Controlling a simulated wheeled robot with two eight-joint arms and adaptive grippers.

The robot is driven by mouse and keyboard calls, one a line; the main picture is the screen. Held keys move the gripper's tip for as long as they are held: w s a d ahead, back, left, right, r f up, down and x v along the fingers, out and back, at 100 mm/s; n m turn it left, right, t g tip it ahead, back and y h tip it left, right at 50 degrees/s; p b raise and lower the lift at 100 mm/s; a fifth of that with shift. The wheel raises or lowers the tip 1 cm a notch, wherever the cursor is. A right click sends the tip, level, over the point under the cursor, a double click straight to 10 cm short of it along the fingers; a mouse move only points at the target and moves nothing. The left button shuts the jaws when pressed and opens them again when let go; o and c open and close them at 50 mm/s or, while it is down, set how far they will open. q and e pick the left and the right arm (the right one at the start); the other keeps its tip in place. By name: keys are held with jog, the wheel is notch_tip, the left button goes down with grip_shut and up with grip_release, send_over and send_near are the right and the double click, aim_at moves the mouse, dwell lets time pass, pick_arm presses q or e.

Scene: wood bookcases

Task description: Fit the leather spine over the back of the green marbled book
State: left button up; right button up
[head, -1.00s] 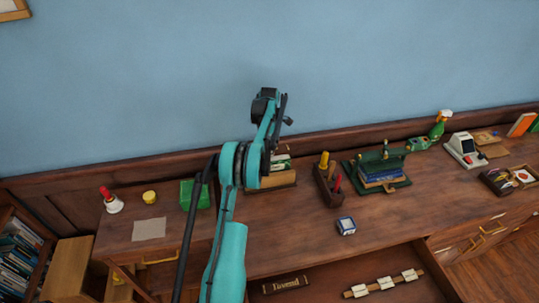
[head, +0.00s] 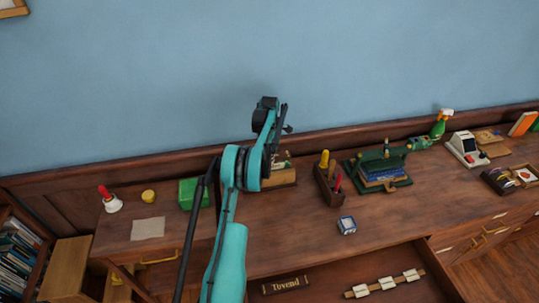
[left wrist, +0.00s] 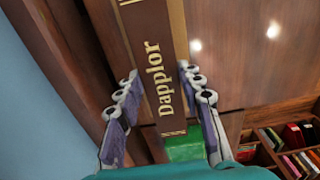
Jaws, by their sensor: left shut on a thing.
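My left gripper (left wrist: 160,72) is shut on a brown leather spine (left wrist: 166,100) with gold lettering reading "Dapplor", one finger along each long edge. In the head view my left arm reaches up in front of the desk's back; its fingers and the held spine are not clear there. A wooden stand (head: 281,179) is partly hidden behind this arm, with something small and greenish at its top. I cannot tell whether that is the green marbled book. My right gripper is not in view.
A green box (head: 190,190) stands left of the arm. Another spine (head: 285,285) lies in the open drawer. The desk's front middle is clear.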

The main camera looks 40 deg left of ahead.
pick_arm(q)
jog(key=o, duration=1)
